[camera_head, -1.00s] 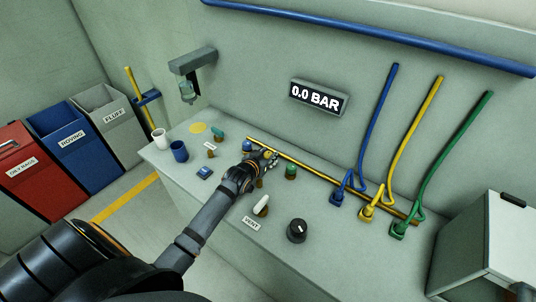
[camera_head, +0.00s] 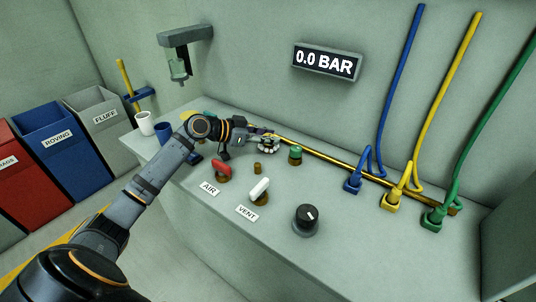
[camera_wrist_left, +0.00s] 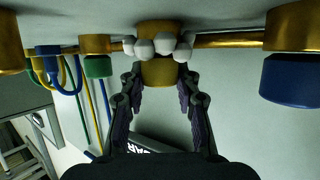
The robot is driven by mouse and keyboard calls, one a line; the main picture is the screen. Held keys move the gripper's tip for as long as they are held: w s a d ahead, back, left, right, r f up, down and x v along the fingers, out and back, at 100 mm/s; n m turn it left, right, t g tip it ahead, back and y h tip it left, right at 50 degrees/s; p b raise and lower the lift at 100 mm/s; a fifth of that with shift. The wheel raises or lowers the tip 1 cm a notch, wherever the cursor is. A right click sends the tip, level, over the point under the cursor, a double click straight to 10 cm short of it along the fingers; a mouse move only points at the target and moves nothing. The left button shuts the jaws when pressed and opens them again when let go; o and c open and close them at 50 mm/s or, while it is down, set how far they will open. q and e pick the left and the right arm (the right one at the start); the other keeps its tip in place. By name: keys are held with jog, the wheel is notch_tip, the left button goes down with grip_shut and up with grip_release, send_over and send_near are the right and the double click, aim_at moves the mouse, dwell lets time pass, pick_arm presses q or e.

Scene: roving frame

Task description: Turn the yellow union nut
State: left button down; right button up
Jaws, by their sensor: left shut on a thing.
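The yellow union nut (camera_wrist_left: 160,72) sits on a brass fitting in the middle of the left wrist view, with the counter at the top of that view. My left gripper (camera_wrist_left: 160,48) has its fingers on both sides of the nut and is shut on it. In the head view my left gripper (camera_head: 268,143) is low over the counter by the brass pipe, and it hides the nut there. The green nut (camera_head: 295,153) stands to the right of the gripper. The blue nut (camera_wrist_left: 290,80) is at the right of the wrist view. My right gripper is out of view.
A red AIR handle (camera_head: 222,169), a white VENT handle (camera_head: 259,189) and a black knob (camera_head: 306,216) stand in front. Blue, yellow and green hose connectors (camera_head: 390,201) are to the right. The display (camera_head: 327,61) reads 0.0 BAR. The counter's front right is clear.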

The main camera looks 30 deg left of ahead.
pick_arm(q)
jog(key=m+g+h+b, duration=0.2)
jog(key=m, duration=0.1)
jog(key=shift+w+f+g+b, duration=0.1)
jog(key=shift+g+b, duration=0.2)
jog(key=shift+b, duration=0.05)
jog(key=shift+m+g+h+b, duration=0.4)
jog(key=shift+m+g+h, duration=0.3)
jog(key=shift+m+g, duration=0.1)
jog(key=shift+r+m+g+h, duration=0.25)
jog(key=shift+m+g+h, duration=0.15)
jog(key=shift+m+g, duration=0.9)
jog(key=shift+g, duration=0.1)
jog(key=shift+m+g+h, duration=0.3)
jog(key=shift+m+g, duration=0.3)
jog(key=shift+g, duration=0.1)
jog(key=shift+f+m+g+p, duration=0.1)
jog(key=shift+m+g+p, duration=0.6)
jog(key=shift+g, duration=0.2)
jog(key=shift+f, duration=0.1)
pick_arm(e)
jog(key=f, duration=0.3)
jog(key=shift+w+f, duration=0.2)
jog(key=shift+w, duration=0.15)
